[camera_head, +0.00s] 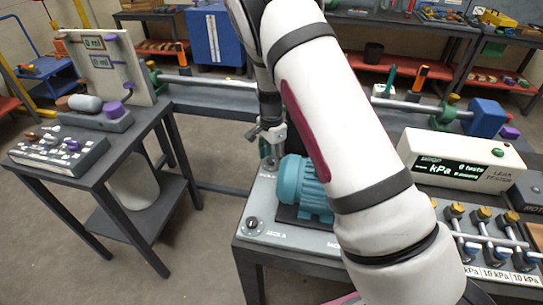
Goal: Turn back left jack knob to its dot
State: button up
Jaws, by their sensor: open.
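The motor bench (262,241) stands at the lower middle with a teal motor (303,185) on it. The back left jack knob (270,163) is a small dark knob at the bench's back left corner. Its dot and pointer are too small to read. The front left knob (252,223) is dark and round, beside the label "JACK A". My gripper (266,138) is open and points down close above the back left knob. I cannot tell whether its fingers touch or surround it. My arm hides the bench's right part and any knobs there.
A dark side table (92,165) with a switch box stands at the left. At the right are a white leak tester (465,160) and a row of brass-topped valves (482,215). A long shaft (205,80) runs behind the bench. Floor between side table and bench is clear.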

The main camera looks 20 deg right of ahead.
grip_shut()
dwell(0.3)
jog(key=n+b, duration=0.1)
jog(key=n, duration=0.4)
jog(key=shift+n+b, duration=0.3)
jog(key=shift+b, duration=0.05)
jog(key=n+b, duration=0.1)
jog(key=n, duration=0.5)
dwell(0.3)
